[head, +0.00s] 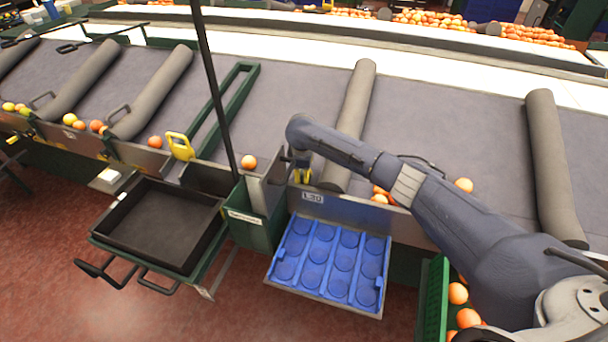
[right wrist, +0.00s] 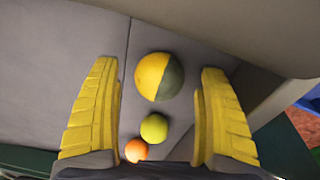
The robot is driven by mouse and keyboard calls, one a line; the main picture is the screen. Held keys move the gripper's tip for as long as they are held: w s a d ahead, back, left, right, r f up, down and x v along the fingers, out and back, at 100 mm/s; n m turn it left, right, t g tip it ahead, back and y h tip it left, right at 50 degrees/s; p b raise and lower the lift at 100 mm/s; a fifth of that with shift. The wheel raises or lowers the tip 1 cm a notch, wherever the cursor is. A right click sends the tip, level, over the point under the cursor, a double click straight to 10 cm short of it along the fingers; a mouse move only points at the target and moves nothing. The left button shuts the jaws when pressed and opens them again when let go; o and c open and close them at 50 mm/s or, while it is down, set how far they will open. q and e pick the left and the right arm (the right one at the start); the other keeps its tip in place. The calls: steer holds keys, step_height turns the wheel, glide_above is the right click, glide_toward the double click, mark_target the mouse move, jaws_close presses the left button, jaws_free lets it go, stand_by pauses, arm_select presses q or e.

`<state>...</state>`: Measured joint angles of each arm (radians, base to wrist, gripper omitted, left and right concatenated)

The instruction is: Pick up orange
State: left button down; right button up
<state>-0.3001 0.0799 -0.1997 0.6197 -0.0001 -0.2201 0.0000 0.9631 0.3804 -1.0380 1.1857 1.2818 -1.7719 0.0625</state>
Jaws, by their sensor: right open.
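In the right wrist view, a round fruit (right wrist: 152,72), yellow-orange on one side and grey-green on the other, lies on the grey surface between my open fingers. Below it are a smaller-looking yellow-green fruit (right wrist: 153,128) and an orange (right wrist: 136,150). My right gripper (right wrist: 160,115) is open with nothing held, its yellow fingers on both sides of these fruits. In the head view, my right gripper (head: 302,176) is over the belt's front edge, right of a single orange (head: 249,161). More oranges (head: 380,198) lie partly behind my right arm. My left gripper is not in view.
Grey padded rollers (head: 351,115) divide the belt. A thin dark post (head: 208,60) stands left of my gripper. In front are a blue tray (head: 331,255) with round hollows, an empty black tray (head: 160,225) and a green crate (head: 433,300) with oranges.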

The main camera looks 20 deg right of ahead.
steer(key=shift+w+d+f, duration=0.1)
steer(key=shift+w+f, duration=0.05)
steer(key=shift+f, duration=0.5)
steer(key=c, duration=1.4)
